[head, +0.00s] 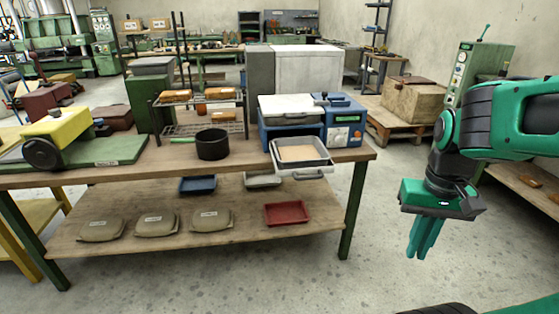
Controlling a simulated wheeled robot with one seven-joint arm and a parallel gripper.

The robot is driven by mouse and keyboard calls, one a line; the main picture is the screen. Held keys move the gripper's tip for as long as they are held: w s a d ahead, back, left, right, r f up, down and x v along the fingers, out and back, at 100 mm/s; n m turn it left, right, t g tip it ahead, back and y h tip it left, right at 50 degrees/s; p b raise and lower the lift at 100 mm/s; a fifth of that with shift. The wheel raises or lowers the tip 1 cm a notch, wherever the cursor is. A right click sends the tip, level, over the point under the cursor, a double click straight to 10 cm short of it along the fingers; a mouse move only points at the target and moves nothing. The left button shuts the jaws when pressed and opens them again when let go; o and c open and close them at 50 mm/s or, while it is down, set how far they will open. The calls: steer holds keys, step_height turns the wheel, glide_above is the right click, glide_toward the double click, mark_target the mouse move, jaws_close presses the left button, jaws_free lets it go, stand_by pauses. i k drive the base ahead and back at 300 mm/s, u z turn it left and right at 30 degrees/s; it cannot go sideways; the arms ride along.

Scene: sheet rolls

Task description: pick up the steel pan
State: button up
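A dark round pan (213,145) with a green handle (183,141) pointing left stands upright on the wooden workbench (120,173), in front of a wire rack. It is the only round pan I see, and its dark surface does not clearly show whether it is steel. My gripper (424,245) hangs in the air over the floor, well right of the bench and apart from the pan. Its green fingers point down and look close together. Nothing shows between them, but from this angle I cannot tell whether they are open.
A blue machine (344,125) with an open tray (303,157) jutting past the bench front stands right of the pan. The wire rack (203,129) holds brown rolls behind it. A yellow-and-black roller device (60,132) is far left. Floor between bench and gripper is clear.

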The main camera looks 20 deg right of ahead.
mark_target(306, 151)
steer(key=u, duration=0.15)
steer(key=i, duration=0.6)
steer(key=z, duration=1)
